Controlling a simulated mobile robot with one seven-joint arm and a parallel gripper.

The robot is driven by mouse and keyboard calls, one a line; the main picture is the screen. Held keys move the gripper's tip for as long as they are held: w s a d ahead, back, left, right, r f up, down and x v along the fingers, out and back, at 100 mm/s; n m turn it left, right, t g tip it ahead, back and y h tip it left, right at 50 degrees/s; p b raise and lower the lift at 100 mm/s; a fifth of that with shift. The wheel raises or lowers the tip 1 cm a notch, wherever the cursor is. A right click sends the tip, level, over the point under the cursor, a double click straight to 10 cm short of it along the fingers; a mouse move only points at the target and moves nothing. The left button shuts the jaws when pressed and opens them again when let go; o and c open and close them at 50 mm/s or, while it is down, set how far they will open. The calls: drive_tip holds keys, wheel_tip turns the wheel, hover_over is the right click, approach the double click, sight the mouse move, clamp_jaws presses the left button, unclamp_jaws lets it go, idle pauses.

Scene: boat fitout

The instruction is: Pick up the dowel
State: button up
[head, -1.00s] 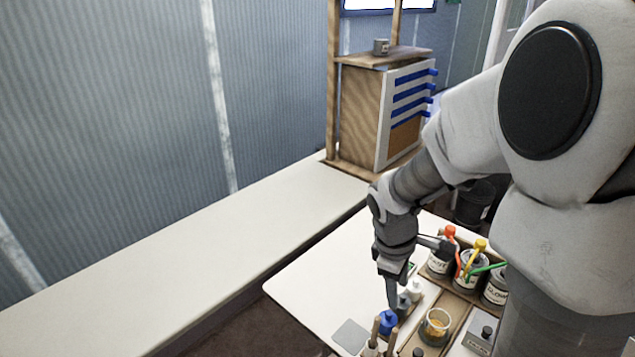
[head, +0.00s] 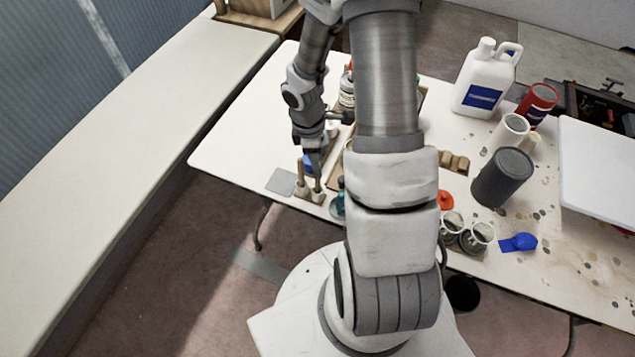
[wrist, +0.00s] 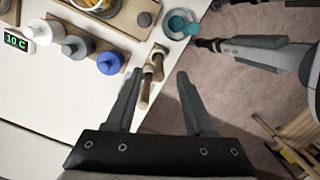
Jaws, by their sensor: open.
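Two wooden dowels stand in small pale holders at the table's near left corner. In the head view, the left dowel (head: 301,172) shows clearly and the right dowel (head: 317,182) is partly behind my gripper (head: 313,158). In the wrist view, one dowel (wrist: 145,92) points toward the camera, and the other dowel (wrist: 158,66) is close beside it. My gripper (wrist: 158,74) is open, its fingers spread on either side of the dowels in the picture. Whether the fingertips reach down to dowel height is unclear. Nothing is held.
A grey square pad (head: 281,182) lies left of the holders. Blue (wrist: 108,63), grey and white bottles stand in a row nearby. A teal cup (wrist: 180,24) is close to the holders. A white jug (head: 486,78) and a dark cylinder (head: 502,178) stand farther right.

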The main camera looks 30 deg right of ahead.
sight(318, 182)
drive_tip(key=shift+d+f, duration=0.15)
drive_tip(key=shift+f, duration=1.6)
drive_tip(key=shift+d+f, duration=0.1)
drive_tip(key=shift+f, duration=1.6)
clamp_jaws()
